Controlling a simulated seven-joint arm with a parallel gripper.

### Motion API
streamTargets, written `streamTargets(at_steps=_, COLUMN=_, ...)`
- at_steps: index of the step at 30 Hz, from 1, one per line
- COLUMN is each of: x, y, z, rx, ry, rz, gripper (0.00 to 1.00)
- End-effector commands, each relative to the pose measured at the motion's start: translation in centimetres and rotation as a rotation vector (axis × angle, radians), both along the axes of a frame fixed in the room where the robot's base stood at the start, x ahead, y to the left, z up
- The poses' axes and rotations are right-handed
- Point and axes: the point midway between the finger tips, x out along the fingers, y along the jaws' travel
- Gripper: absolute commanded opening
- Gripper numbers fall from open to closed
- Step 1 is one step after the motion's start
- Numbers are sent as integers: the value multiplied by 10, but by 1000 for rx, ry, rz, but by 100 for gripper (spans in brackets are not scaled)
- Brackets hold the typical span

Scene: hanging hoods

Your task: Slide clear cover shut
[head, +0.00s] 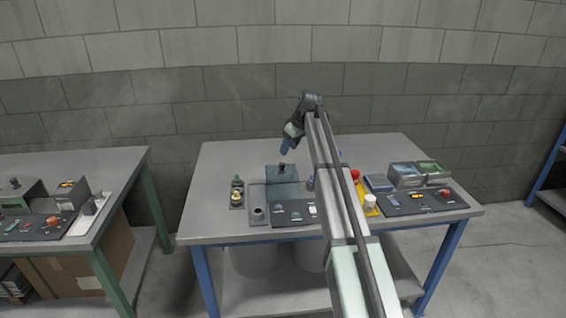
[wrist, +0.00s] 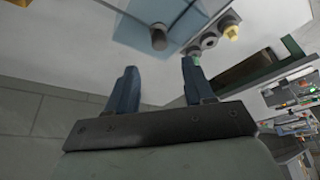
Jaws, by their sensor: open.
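The clear cover (head: 291,189) is a bluish see-through panel with a dark knob (head: 282,167) on it, on the grey table left of my arm. In the wrist view the clear cover (wrist: 168,14) shows near the top, with its grey knob (wrist: 159,38) just beyond the fingers. My gripper (head: 285,150) is above and behind the cover in the head view. In the wrist view my gripper (wrist: 159,78) has its two blue fingers spread apart with nothing between them. I cannot tell the exact gap between fingers and knob.
A dark panel (head: 292,213) lies in front of the cover. Green and yellow buttons (head: 237,190) stand to its left. The table's back left (head: 230,155) is clear.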

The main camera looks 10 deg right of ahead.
Motion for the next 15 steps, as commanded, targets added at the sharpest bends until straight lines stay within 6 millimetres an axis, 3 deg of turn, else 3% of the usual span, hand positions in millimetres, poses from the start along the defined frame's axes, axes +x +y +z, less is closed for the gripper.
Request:
streamTargets(at_steps=7, x=12, y=12, z=-41, rx=0, ry=1, rz=0, gripper=53)
streamTargets(at_steps=15, x=21, y=20, z=-71, rx=0, ry=0, rz=-1, gripper=53)
